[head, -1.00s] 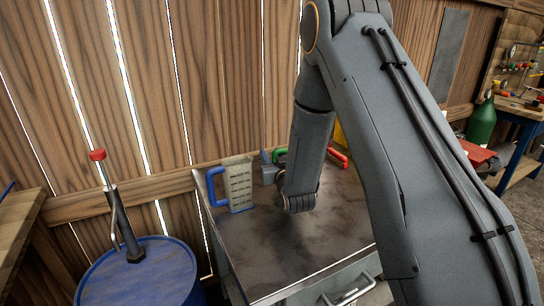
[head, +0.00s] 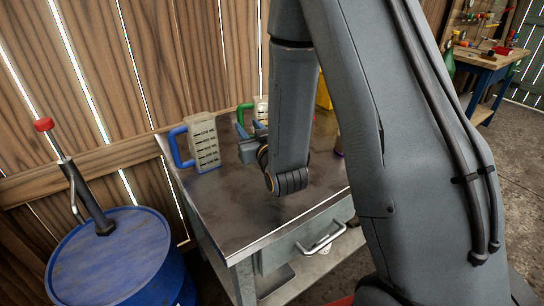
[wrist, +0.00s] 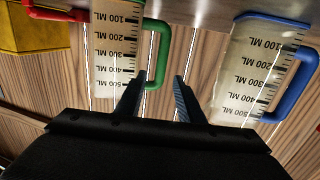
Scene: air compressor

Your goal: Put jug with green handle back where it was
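The jug with the green handle (head: 261,108) stands at the back of the metal cabinet top, partly hidden by my arm and gripper. In the wrist view its clear, marked body (wrist: 112,50) is left of centre, with the green handle (wrist: 164,55) on its right side. My gripper (wrist: 160,78) is open; its two fingertips lie either side of the handle's upright bar in that view. I cannot tell whether they touch it. In the head view my gripper (head: 242,131) is just in front of this jug, partly behind my arm.
A blue-handled jug (head: 204,144) stands to the left on the cabinet top (head: 225,212); it shows right in the wrist view (wrist: 258,68). A red handle (wrist: 55,13) and yellow object (wrist: 30,35) lie beyond the green-handled jug. A blue barrel (head: 110,255) stands left.

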